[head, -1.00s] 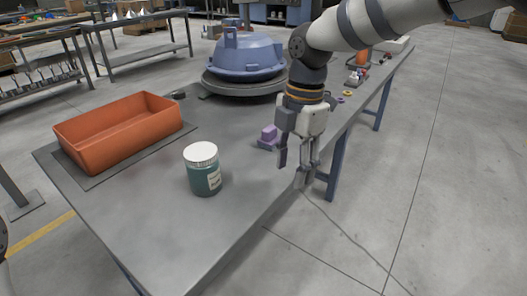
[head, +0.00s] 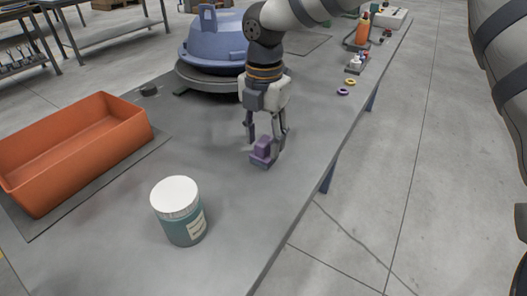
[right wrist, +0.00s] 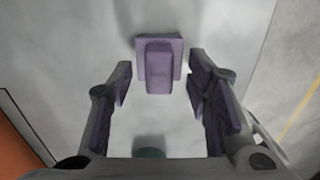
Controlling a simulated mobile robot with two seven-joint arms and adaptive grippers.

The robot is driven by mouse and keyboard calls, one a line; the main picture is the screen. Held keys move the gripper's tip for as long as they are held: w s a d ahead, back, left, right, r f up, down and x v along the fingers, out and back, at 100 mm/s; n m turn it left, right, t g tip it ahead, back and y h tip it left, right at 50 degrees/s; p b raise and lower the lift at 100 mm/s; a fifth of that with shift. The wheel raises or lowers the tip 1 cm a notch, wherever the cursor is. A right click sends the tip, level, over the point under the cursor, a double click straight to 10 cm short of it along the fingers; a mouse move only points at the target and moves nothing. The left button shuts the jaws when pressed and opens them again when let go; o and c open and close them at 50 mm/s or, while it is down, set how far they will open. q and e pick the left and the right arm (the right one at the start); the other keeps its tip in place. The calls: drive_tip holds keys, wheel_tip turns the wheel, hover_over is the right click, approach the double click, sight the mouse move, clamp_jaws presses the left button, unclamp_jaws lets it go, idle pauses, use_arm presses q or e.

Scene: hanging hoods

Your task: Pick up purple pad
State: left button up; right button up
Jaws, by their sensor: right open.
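The purple pad (head: 262,151) lies on the grey table, a flat base with a raised block on top. In the right wrist view the pad (right wrist: 159,66) sits just beyond the fingertips, roughly centred between them. My right gripper (head: 265,143) is open and empty, pointing down with its fingers close around the pad in the head view. Whether a finger touches the pad I cannot tell. My left gripper is not in view.
An orange bin (head: 75,150) stands at the left on a dark mat. A teal jar with a white lid (head: 178,212) stands in front. A blue domed hood (head: 212,45) is behind my right gripper. Small rings (head: 343,92) lie farther right near the table edge (head: 318,170).

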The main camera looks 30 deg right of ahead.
drive_tip(key=shift+f, duration=0.65)
clamp_jaws()
drive_tip(key=shift+w+r, duration=0.1)
